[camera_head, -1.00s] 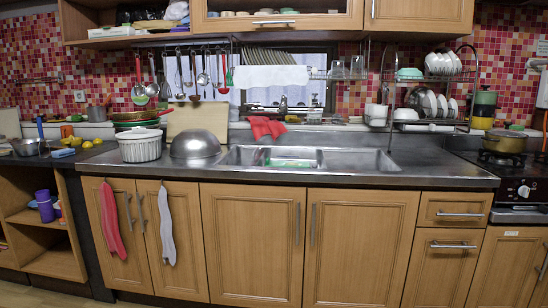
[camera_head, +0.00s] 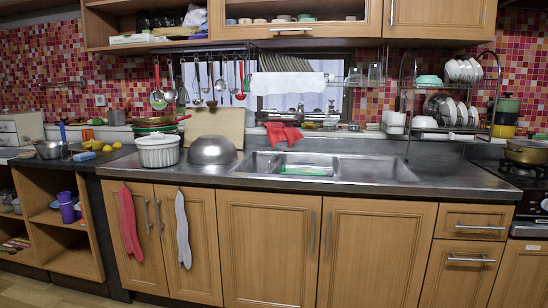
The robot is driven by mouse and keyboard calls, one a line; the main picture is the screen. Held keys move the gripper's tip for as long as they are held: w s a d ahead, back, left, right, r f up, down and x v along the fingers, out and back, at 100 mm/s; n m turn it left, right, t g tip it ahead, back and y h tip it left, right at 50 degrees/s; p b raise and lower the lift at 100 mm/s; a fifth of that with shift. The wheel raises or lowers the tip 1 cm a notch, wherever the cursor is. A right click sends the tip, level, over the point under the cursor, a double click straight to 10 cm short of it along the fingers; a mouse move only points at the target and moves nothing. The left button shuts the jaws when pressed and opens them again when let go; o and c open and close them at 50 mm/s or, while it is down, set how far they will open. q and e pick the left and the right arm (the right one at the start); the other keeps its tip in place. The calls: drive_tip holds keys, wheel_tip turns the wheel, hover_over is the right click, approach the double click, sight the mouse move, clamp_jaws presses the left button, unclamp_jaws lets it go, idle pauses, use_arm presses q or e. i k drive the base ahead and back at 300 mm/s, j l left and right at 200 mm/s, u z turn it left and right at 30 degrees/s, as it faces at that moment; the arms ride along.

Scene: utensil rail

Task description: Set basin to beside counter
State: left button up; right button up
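A steel bowl shaped like a basin (camera_head: 212,150) sits upside down on the steel counter (camera_head: 222,180), left of the sink (camera_head: 340,167). A white ribbed tub (camera_head: 158,150) stands upright just left of it. Another steel bowl (camera_head: 50,149) stands on the dark counter at the far left. I cannot tell from the picture which of these is the basin that the task names. Neither of my grippers shows in the head view.
Utensils hang on a rail (camera_head: 205,55) above the counter. A dish rack (camera_head: 450,95) stands at the right beside the stove pot (camera_head: 527,151). Two towels (camera_head: 130,222) hang on the cabinet doors. Wooden floor (camera_head: 40,290) shows at lower left.

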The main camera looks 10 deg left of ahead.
sight(331, 163)
drive_tip(key=i+z, duration=0.15)
drive_tip(key=i, duration=0.5)
drive_tip(key=i+j+z, duration=0.1)
drive_tip(key=i, duration=0.5)
drive_tip(key=j, duration=0.1)
